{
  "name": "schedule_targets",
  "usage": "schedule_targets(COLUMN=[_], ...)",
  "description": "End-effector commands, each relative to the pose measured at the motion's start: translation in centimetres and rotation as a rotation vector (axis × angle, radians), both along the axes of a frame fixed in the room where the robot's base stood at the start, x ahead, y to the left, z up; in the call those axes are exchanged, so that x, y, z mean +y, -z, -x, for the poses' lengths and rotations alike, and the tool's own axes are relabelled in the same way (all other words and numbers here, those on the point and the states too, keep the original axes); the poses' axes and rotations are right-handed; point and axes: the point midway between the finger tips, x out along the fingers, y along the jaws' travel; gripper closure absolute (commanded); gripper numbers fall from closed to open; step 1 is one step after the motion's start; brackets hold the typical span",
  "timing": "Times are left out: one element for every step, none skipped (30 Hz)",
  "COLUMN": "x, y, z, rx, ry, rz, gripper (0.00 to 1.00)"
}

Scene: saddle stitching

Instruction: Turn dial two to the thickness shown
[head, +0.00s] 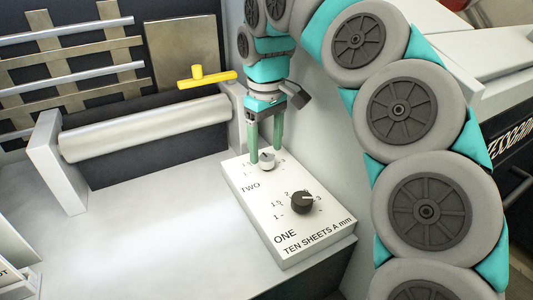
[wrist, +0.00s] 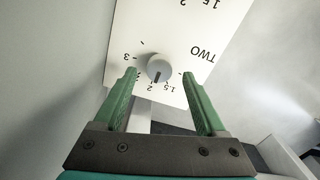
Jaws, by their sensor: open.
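Dial two (head: 267,161) is a small pale round knob at the far end of the white panel, by the word TWO. It also shows in the wrist view (wrist: 159,66), where its dark pointer mark is directed close to the 2, between 2 and 1.5. My gripper (head: 266,151) is open over it, pointing down, with one green finger on each side. In the wrist view the fingertips (wrist: 160,74) flank the knob with gaps visible on both sides. The fingers hide part of the scale.
Dial one (head: 303,202), a black knob, stands nearer on the same white panel (head: 262,222), which has the printed line TEN SHEETS A mm. A silver roller (head: 145,128) and a yellow handle (head: 207,77) lie to the left. The pale bench surface (head: 150,230) at left is clear.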

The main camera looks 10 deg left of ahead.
Motion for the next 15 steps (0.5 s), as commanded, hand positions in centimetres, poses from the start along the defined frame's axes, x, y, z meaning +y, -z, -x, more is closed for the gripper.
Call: schedule_targets(x=[0.0, 0.0, -0.1, -0.1, -0.1, 0.0, 0.0, 0.0, 0.0, 0.0, 0.0, 0.0, 0.0, 0.0, 0.0], y=[0.6, 0.9, 1.3, 1.5, 1.7, 2.0, 2.1, 2.2, 2.3, 2.3, 2.4, 2.4, 2.4, 2.4, 2.4], z=[0.0, 0.0, 0.0, 0.0, 0.0, 0.1, 0.1, 0.1, 0.0, 0.0, 0.0, 0.0, 0.0, 0.0, 0.0], rx=[0.002, 0.002, 0.001, 0.002, 0.003, 0.003, 0.003, 0.001, 0.001, 0.0, 0.0, -0.001, -0.001, -0.001, -0.001], ry=[0.0, 0.001, 0.001, 0.001, 0.0, 0.0, 0.0, 0.0, 0.0, 0.0, 0.001, 0.001, 0.001, 0.001, 0.001], rz=[-0.001, -0.001, 0.0, 0.001, 0.002, 0.002, 0.002, 0.002, 0.001, 0.0, 0.0, -0.001, -0.001, -0.001, -0.001], gripper=[0.27, 0.27, 0.27, 0.27, 0.27, 0.27, 0.27, 0.27, 0.27, 0.27, 0.27, 0.27, 0.27, 0.27, 0.27])
